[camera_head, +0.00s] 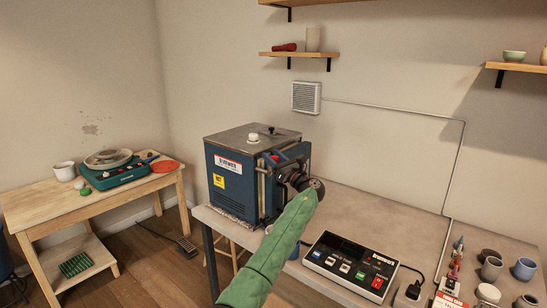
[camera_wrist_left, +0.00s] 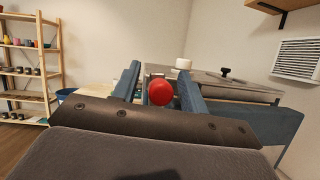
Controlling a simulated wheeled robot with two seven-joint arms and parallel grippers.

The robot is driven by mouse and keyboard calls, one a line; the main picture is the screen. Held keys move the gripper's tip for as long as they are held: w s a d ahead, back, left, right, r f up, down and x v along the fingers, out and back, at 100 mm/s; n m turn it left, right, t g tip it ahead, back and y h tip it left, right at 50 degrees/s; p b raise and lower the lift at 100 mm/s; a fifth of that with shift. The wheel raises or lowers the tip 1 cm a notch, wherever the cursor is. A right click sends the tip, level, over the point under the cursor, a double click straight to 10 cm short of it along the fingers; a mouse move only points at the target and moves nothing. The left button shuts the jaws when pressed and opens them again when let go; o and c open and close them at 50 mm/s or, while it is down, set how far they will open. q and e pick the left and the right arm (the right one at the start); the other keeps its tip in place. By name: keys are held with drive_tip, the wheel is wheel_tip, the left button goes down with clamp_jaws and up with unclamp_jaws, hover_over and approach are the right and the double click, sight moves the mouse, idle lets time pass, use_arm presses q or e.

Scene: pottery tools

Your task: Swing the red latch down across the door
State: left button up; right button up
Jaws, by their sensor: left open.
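The blue kiln (camera_head: 230,181) with a grey top stands on the bench. Its door side is at the right and is largely hidden by my left gripper. My left gripper (camera_head: 279,161), at the end of a green-sleeved arm, is at that door side. The round red knob of the latch (camera_wrist_left: 160,93) shows between the two blue fingers (camera_wrist_left: 161,84) in the left wrist view. The fingers are open, one on each side of the knob, and I cannot tell whether they touch it. The latch's red (camera_head: 274,157) shows small in the head view, its bar mostly hidden. My right gripper is not in view.
A control box (camera_head: 351,264) with a red switch lies on the bench right of my arm. Cups (camera_head: 490,268) and small bottles stand at the far right. A wooden table (camera_head: 35,216) with a green pottery wheel is at the left. The bench behind my arm is clear.

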use_arm(q)
drive_tip(key=shift+f, duration=0.1)
clamp_jaws()
drive_tip(key=shift+w+d, duration=0.1)
drive_tip(key=shift+w+d+f+m+t+h+p, duration=0.15)
drive_tip(key=shift+w+d+m+t+h+p, duration=0.45)
drive_tip(key=shift+m+p, duration=0.85)
drive_tip(key=shift+w+d+f+m+t+h+p, duration=0.2)
drive_tip(key=shift+w+m+h+p, duration=0.6)
drive_tip(key=shift+m, duration=1)
drive_tip(key=shift+w+d+f+m+t+h+p, duration=0.1)
drive_tip(key=shift+w+d+m+t+h+p, duration=0.55)
drive_tip(key=shift+m+p, duration=0.9)
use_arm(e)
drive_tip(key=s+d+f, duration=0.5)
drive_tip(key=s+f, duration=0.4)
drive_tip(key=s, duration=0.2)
use_arm(q)
drive_tip(key=shift+s+a, duration=0.2)
drive_tip(key=shift+s, duration=0.05)
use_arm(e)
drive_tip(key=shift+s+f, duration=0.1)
